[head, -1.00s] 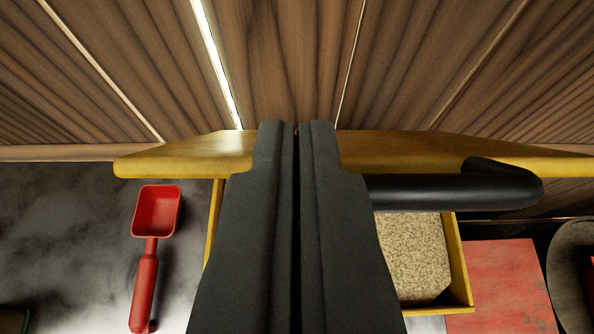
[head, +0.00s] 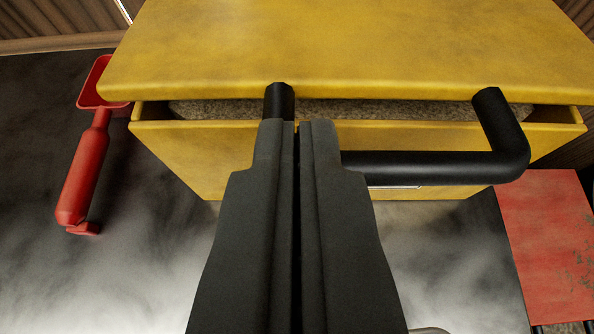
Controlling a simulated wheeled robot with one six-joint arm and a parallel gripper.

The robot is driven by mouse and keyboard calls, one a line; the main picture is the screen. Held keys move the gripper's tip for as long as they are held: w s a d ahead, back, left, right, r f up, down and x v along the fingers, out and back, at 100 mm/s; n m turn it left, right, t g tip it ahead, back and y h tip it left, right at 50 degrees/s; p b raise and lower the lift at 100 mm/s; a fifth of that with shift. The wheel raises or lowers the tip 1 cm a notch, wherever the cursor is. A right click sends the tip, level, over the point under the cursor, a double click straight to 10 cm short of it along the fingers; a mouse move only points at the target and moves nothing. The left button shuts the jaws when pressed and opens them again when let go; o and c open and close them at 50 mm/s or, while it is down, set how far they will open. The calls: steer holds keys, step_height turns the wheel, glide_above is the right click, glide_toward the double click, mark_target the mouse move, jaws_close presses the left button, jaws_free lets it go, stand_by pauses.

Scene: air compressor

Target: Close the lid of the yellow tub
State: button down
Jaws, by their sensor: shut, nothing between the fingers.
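The yellow tub (head: 210,160) stands in front of me, with its front wall showing below its lid. The yellow lid (head: 340,45) is tilted low over the tub. A narrow dark gap along the front shows speckled grainy contents (head: 400,108). A black bar handle (head: 430,165) on the lid's front stands out toward me. My gripper (head: 297,125) is shut and empty. It lies in front of the handle's left part and hides some of it and the middle of the tub's front; I cannot tell whether it touches the handle.
A red scoop (head: 85,165) lies left of the tub, its head close to the lid's left corner. A red, worn box-like thing (head: 550,235) stands to the right. The grey surface (head: 150,270) in front is mostly clear.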

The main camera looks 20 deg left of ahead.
steer(key=shift+s+f, duration=0.15)
steer(key=shift+f, duration=0.75)
steer(key=shift+r, duration=0.1)
